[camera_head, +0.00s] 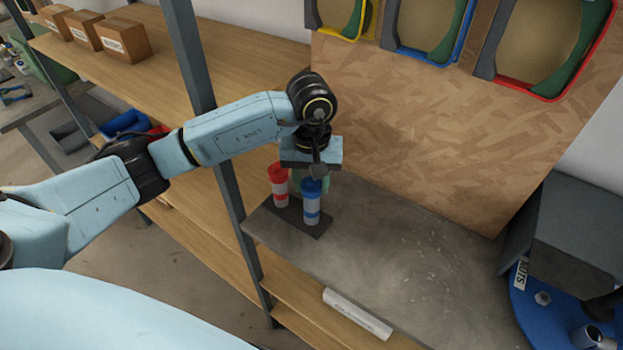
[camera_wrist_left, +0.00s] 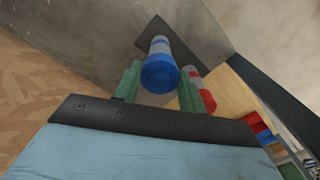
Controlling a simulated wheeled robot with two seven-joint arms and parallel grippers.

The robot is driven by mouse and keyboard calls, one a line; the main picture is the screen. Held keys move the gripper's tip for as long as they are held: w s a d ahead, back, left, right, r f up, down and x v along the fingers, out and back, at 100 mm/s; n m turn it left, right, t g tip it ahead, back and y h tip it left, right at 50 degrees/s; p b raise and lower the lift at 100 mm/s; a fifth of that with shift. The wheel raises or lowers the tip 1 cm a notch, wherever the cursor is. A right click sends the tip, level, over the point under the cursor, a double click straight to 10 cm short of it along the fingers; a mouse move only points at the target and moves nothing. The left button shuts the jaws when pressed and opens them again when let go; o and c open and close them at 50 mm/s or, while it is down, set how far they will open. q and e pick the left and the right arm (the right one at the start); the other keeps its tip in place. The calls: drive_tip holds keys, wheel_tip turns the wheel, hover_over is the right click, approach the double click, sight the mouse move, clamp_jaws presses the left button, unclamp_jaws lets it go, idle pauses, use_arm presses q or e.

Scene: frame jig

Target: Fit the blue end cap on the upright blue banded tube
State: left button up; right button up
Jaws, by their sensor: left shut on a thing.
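The blue banded tube (camera_head: 311,207) stands upright on a dark flat base (camera_head: 292,216). The blue end cap (camera_head: 312,186) is at its top, in line with it; I cannot tell whether it is fully seated. My left gripper (camera_head: 312,181) comes from above, its green fingers on either side of the cap and shut on it. In the left wrist view the cap (camera_wrist_left: 160,73) is between the fingertips (camera_wrist_left: 159,88), with the blue banded tube (camera_wrist_left: 159,45) right behind it. My right gripper is not in view.
A red banded tube with a red top (camera_head: 279,190) stands close beside the blue one on the same base. A grey post (camera_head: 222,165) rises to the left. The grey worktop (camera_head: 410,250) is clear to the right.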

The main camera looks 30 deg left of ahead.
use_arm(q)
drive_tip(key=shift+f+b, duration=0.55)
drive_tip(key=shift+b, duration=0.1)
idle(0.8)
drive_tip(key=o, duration=1)
